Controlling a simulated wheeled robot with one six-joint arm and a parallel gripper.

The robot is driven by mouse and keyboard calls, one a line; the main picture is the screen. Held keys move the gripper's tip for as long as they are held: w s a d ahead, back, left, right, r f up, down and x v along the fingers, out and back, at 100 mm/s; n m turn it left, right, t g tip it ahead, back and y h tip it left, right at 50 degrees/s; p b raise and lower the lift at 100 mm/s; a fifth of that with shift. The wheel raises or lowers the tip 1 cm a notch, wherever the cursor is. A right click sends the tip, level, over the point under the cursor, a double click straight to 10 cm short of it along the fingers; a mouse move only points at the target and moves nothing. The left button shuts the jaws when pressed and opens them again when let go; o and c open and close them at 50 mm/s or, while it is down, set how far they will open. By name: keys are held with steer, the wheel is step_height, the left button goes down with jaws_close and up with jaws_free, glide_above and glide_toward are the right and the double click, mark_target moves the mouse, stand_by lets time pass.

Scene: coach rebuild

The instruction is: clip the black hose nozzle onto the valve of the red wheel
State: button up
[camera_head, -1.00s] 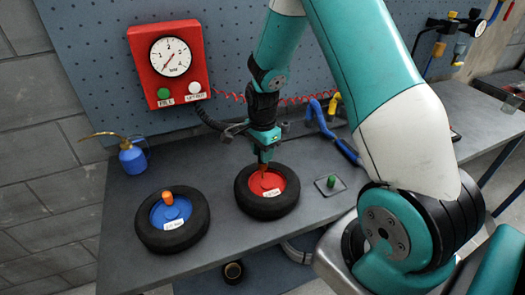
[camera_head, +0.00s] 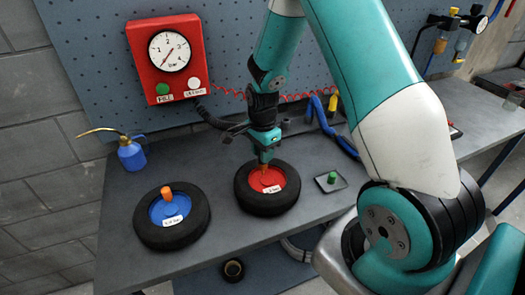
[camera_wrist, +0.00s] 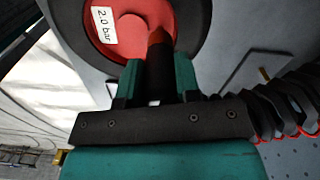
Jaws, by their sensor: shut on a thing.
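The red wheel (camera_head: 279,181) lies flat on the bench, a black tyre around a red hub with a white label that reads 2.0 bar in the wrist view (camera_wrist: 104,24). My gripper (camera_head: 265,150) is above the hub, pointing down. In the wrist view it is shut on the black nozzle (camera_wrist: 160,72), a dark cylinder with a brownish pointed tip towards the red hub. The tip overlaps the hub in both views. The valve is not clearly visible, and I cannot tell whether the nozzle touches it.
A blue wheel (camera_head: 152,213) with an orange cap (camera_head: 166,193) lies to the left. A green cap (camera_head: 331,178) stands on a small tray to the right. The red gauge box (camera_head: 140,65) is on the wall behind. A blue oil can (camera_head: 131,156) stands at the far left.

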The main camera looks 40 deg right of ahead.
steer(key=shift+f+b, duration=0.4)
steer(key=shift+f, duration=0.3)
steer(key=shift+r, duration=0.1)
steer(key=o, duration=1)
steer(key=shift+o, duration=0.2)
